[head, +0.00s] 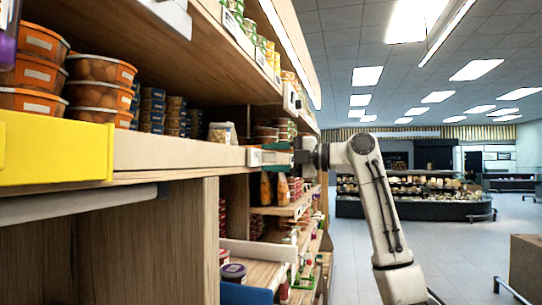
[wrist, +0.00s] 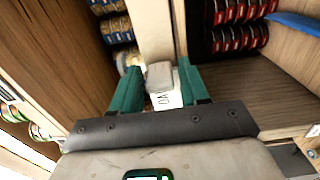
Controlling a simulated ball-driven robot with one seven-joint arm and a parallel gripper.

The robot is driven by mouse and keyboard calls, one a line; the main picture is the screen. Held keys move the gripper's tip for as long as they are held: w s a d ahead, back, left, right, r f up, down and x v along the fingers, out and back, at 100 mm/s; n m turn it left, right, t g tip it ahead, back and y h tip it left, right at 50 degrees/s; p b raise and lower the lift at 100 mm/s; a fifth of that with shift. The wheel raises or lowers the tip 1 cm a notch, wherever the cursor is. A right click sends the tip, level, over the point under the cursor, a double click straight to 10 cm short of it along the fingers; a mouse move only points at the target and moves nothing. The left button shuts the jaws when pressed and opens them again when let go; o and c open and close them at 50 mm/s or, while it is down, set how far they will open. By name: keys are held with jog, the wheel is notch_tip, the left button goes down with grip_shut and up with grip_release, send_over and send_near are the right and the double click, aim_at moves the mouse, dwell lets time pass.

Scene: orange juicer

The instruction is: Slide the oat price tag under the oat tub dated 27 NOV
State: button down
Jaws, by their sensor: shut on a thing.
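My gripper (head: 275,153) is at the front edge of the shelf in the head view, its green fingers pointing left. In the wrist view my gripper (wrist: 159,72) has its fingers on both sides of a white tag (wrist: 166,99) with partly readable letters "OA" and a grey block (wrist: 159,76). It is shut on this tag. The tag also shows as a small white piece (head: 254,157) at the shelf edge in the head view. A clear oat tub (head: 222,132) stands on the shelf just behind and left of it. Its date is too small to read.
The wooden shelf front edge (head: 175,151) runs along beside my arm, with a yellow strip (head: 55,148) at left. Stacked orange tubs (head: 100,80) and dark blue tins (head: 152,105) fill the shelf. Red-lidded jars (wrist: 238,38) show below. The aisle floor at right is open.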

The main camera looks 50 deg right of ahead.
jog(key=shift+d+f, duration=0.15)
jog(key=c, duration=0.8)
grip_release()
jog(key=shift+c, duration=0.2)
jog(key=b+v, duration=0.3)
jog(key=v, duration=0.7)
jog(key=shift+s, duration=0.35)
jog(key=shift+d, duration=0.15)
